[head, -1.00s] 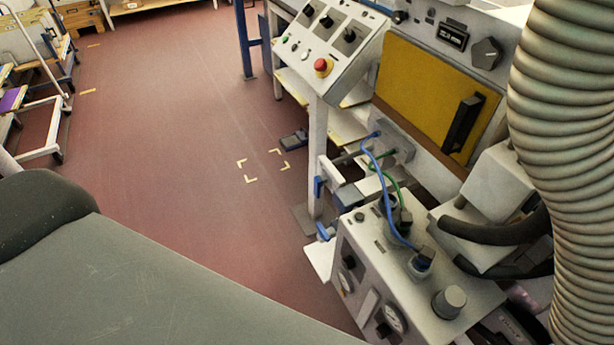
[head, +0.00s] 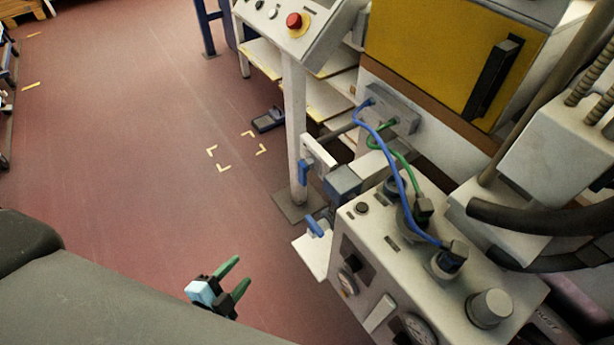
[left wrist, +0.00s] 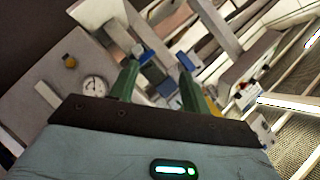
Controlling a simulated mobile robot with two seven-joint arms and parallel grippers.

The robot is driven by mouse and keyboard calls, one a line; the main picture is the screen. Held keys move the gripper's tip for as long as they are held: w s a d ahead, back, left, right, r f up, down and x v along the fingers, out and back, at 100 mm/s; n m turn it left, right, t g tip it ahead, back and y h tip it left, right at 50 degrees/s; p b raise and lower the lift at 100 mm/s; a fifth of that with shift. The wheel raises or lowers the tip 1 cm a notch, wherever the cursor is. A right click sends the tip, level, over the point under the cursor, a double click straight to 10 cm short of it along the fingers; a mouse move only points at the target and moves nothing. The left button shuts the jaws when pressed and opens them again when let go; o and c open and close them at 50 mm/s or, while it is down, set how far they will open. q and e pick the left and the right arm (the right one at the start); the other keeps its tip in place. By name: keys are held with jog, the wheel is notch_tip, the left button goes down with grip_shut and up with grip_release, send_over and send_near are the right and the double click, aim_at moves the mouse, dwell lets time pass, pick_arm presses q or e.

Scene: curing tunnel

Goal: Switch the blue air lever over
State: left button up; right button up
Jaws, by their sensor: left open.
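Two small blue handles show at the near side of the machine in the head view: an upper one (head: 304,172) by a white plate and a lower one (head: 316,227) beside a grey block. I cannot tell which is the air lever. My left gripper (head: 237,275) is open and empty, with green fingers, over the floor to the left of and below both handles. In the left wrist view, blue parts (left wrist: 186,61) show beyond the open fingers (left wrist: 158,72), apart from them. My right gripper is not in view.
A light box with gauges (head: 415,268) carries blue (head: 392,160) and green cables. A yellow door (head: 445,60) with a black handle and a red button (head: 294,20) are above. A table leg (head: 296,130) stands behind the handles. The red floor (head: 120,150) at left is clear.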

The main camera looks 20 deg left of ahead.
pick_arm(q)
jog(key=w+r+m+t+h+b, duration=0.25)
jog(key=w+m+h+b, duration=0.5)
jog(key=w+m, duration=0.8)
jog(key=m+g+h+b, duration=0.1)
jog(key=m+g+b, duration=0.1)
jog(key=m+b, duration=0.95)
send_near(300, 173)
jog(key=w+d+m+p, duration=0.2)
jog(key=w+m+p, duration=0.1)
jog(key=x, duration=0.7)
jog(key=shift+s+d, duration=0.1)
jog(key=shift+d, duration=0.05)
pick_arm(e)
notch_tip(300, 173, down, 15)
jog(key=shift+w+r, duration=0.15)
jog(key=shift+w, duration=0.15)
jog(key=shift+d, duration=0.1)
pick_arm(q)
jog(key=c, duration=0.7)
grip_shut()
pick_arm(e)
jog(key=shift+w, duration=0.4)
